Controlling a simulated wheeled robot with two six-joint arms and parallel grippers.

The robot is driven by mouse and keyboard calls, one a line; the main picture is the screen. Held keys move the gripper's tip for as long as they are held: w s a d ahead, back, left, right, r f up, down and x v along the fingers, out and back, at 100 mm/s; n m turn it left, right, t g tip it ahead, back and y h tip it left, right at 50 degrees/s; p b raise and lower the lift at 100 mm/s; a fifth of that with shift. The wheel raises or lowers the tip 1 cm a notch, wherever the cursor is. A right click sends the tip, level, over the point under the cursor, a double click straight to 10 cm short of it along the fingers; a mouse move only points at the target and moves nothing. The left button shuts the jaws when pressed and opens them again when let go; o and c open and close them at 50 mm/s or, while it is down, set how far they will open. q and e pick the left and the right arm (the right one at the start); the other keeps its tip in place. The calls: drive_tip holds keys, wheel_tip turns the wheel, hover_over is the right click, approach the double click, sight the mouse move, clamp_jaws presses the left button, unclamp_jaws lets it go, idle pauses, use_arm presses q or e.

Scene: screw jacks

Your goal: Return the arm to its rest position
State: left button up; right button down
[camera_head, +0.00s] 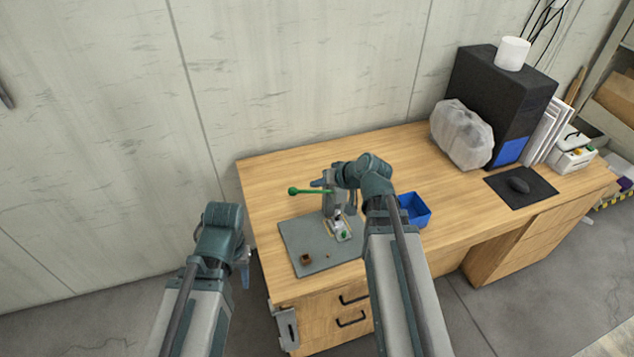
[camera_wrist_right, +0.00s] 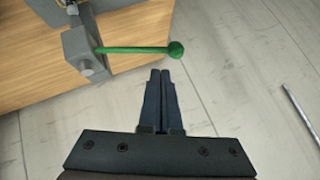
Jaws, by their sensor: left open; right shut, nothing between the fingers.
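My right arm reaches over the desk in the head view. Its gripper (camera_head: 320,182) is at the top of a small grey press (camera_head: 331,206) with a green-knobbed lever (camera_head: 293,191). In the right wrist view the right gripper (camera_wrist_right: 162,76) is shut with nothing between its fingers. The green lever (camera_wrist_right: 135,50) passes just beyond the fingertips there, and I cannot tell whether they touch. My left gripper (camera_head: 245,272) is open and empty, off the desk's left edge, pointing down.
The press stands on a grey mat (camera_head: 300,240) on the wooden desk (camera_head: 275,180). A small brown block (camera_head: 306,259) lies on the mat. A blue bin (camera_head: 415,210) is right of my right arm. A bagged object (camera_head: 462,135) and a black computer tower (camera_head: 490,90) stand at the back right.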

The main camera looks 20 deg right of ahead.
drive_tip(key=s+a+f+n+g+h, duration=0.2)
drive_tip(key=s+a+f+g+h, duration=0.1)
drive_tip(key=s+a, duration=0.4)
drive_tip(key=s+a+f+n+g+h, duration=0.2)
drive_tip(key=s+a+g, duration=0.3)
drive_tip(key=s, duration=0.6)
drive_tip(key=a+f+n, duration=0.1)
drive_tip(key=a, duration=0.1)
drive_tip(key=shift+s+a+f+h, duration=0.2)
drive_tip(key=shift+a+f+h, duration=0.15)
drive_tip(key=shift+h, duration=0.05)
